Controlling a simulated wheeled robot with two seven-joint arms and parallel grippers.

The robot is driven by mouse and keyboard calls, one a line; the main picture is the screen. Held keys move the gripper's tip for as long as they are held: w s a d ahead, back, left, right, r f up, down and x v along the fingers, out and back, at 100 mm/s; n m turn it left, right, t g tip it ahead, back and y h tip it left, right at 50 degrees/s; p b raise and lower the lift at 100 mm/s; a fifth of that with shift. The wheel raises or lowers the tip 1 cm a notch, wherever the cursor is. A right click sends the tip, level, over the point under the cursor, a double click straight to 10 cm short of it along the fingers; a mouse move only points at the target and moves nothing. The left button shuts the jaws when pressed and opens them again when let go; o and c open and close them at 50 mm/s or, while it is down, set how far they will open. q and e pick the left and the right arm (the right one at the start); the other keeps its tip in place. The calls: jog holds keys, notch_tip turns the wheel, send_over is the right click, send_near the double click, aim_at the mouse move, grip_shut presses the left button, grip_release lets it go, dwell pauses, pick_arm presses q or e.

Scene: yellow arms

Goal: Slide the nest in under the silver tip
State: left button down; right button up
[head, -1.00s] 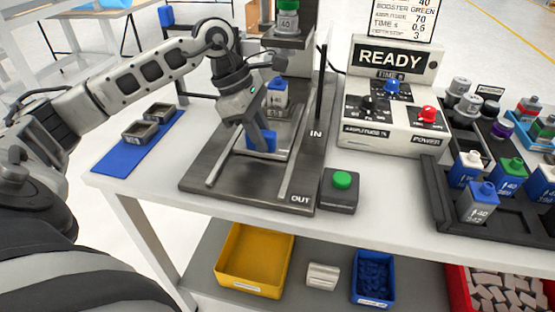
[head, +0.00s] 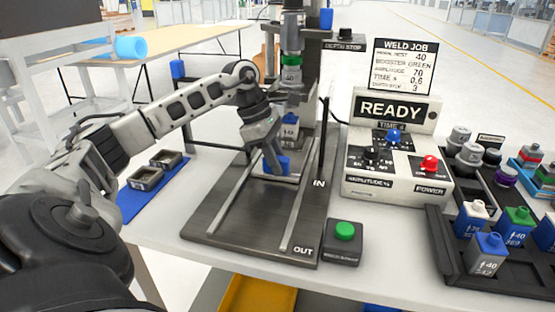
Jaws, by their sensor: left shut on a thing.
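My left gripper (head: 274,160) is shut on the blue handle (head: 279,166) at the front of the sliding nest. The nest (head: 289,131), a pale block with a blue top marked 40, sits far back between the rails (head: 239,205) of the dark press base (head: 212,225). The silver tip (head: 292,75), also marked 40, hangs under the green ring of the press column and appears above the nest, with a gap in view. The arm partly hides the rails and the nest's front. My right gripper is out of view.
A green button box (head: 344,242) stands beside the OUT end. The READY control box (head: 395,150) is to the right, near a dark rack (head: 437,235) of blocks and tips. A blue mat (head: 135,203) with two small trays lies left. The front rails are clear.

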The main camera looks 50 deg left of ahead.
pick_arm(q)
jog(key=c, duration=1.4)
grip_release()
jog(key=shift+w+a+r, duration=0.2)
jog(key=shift+o, duration=0.8)
jog(key=shift+f, duration=0.1)
jog(key=shift+d, duration=0.1)
notch_tip(320, 180, up, 4)
jog(key=shift+w+f, duration=0.1)
jog(key=shift+f, duration=0.15)
jog(key=s+d+r+b, duration=0.1)
jog(key=s+d+r, duration=0.8)
jog(key=s, duration=0.1)
jog(key=shift+d+r, duration=0.25)
jog(key=shift+d, duration=0.1)
jog(key=shift+s, duration=0.15)
